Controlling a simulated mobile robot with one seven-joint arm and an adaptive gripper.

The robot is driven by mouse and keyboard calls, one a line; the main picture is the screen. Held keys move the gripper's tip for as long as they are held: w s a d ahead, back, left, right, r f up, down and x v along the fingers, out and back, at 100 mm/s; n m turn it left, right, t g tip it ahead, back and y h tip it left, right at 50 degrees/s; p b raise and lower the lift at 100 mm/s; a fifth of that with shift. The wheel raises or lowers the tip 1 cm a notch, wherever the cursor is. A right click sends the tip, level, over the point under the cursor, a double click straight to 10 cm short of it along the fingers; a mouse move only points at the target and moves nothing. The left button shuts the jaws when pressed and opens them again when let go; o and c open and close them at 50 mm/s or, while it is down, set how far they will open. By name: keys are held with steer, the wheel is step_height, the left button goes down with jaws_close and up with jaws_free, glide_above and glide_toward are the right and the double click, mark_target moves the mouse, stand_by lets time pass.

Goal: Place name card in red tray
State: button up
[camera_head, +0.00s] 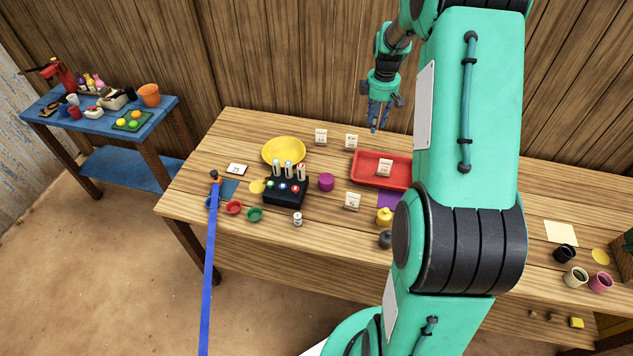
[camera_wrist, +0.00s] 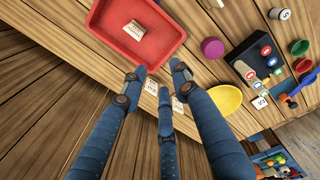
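A red tray (camera_head: 362,178) lies at the table's middle, partly hidden behind my arm in the head view; it also shows in the wrist view (camera_wrist: 104,12). A small white card with dark marks (camera_head: 385,168) is inside it, also seen in the wrist view (camera_wrist: 134,29). Other similar white cards stand behind the tray (camera_head: 321,136) (camera_head: 352,141) and in front of it (camera_head: 353,200), and another lies at the left (camera_head: 237,168). Their writing is too small to read. My gripper (camera_head: 375,127) hangs above the table's back edge; its fingers (camera_wrist: 157,80) are apart and empty.
A yellow bowl (camera_head: 284,150), a black box with several upright pieces (camera_head: 287,190), and a purple cylinder (camera_head: 326,182) stand left of the tray. A wooden wall (camera_head: 290,60) rises behind the table. Cups (camera_head: 576,277) stand at the right end.

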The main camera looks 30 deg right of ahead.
steer(key=s+a+r+m+t, duration=0.15)
steer(key=s+a+r, duration=0.25)
steer(key=a+r, duration=0.7)
steer(key=s+a+r+m+t, duration=0.15)
steer(key=s+a+r, duration=0.25)
steer(key=a+r, duration=0.7)
steer(key=s+a+r+m+t, duration=0.1)
steer(key=s+a+m, duration=0.3)
steer(key=s+a, duration=1.6)
steer(key=s+t, duration=0.1)
steer(key=s, duration=0.1)
steer(key=shift+s+r+m, duration=0.3)
steer(key=shift+m, duration=0.1)
step_height(320, 180, down, 4)
steer(key=b, duration=0.4)
